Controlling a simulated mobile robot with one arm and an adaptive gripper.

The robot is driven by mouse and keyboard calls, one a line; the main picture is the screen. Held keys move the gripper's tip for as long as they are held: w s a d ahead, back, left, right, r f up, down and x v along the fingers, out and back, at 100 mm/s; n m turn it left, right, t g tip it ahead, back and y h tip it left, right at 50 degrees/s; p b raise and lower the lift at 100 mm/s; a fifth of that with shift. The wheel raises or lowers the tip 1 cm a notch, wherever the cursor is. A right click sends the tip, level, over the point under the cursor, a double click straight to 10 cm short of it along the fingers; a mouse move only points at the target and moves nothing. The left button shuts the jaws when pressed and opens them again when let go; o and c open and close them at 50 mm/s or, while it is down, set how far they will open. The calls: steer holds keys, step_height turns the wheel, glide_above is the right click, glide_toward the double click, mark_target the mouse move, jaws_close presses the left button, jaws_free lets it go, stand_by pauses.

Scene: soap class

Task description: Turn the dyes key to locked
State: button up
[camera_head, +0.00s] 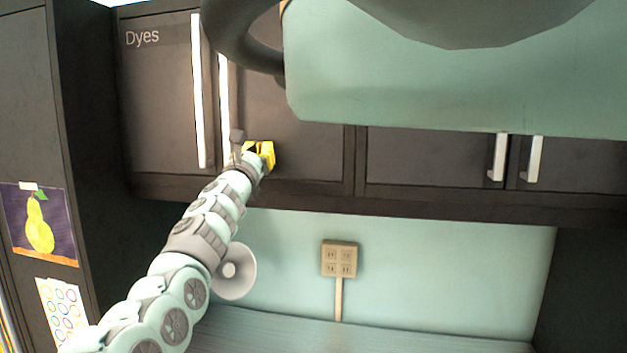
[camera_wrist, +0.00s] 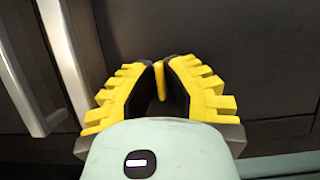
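The dyes cabinet (camera_head: 160,95) is dark, with the word "Dyes" on its upper left and two doors with long pale handles. My gripper (camera_head: 262,153) is at the lower part of its right door. In the wrist view, my gripper's yellow-ribbed fingers (camera_wrist: 160,72) come together around a narrow yellow upright piece, which looks like the key (camera_wrist: 159,82). The fingertips appear to touch it on both sides. The lock behind it is hidden, and I cannot tell which way the key is set. In the head view the key cannot be told apart from the yellow fingers.
The long door handles (camera_wrist: 65,60) stand out left of my gripper. Another dark cabinet (camera_head: 430,158) with two short handles is to the right. Below are a wall outlet (camera_head: 339,259) and a pale round fixture (camera_head: 244,272). A large pale green shape covers the upper right.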

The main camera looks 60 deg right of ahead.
steer(key=o, duration=0.4)
steer(key=shift+o, duration=0.2)
steer(key=shift+r, duration=0.1)
steer(key=shift+r, duration=4.95)
steer(key=shift+a, duration=0.1)
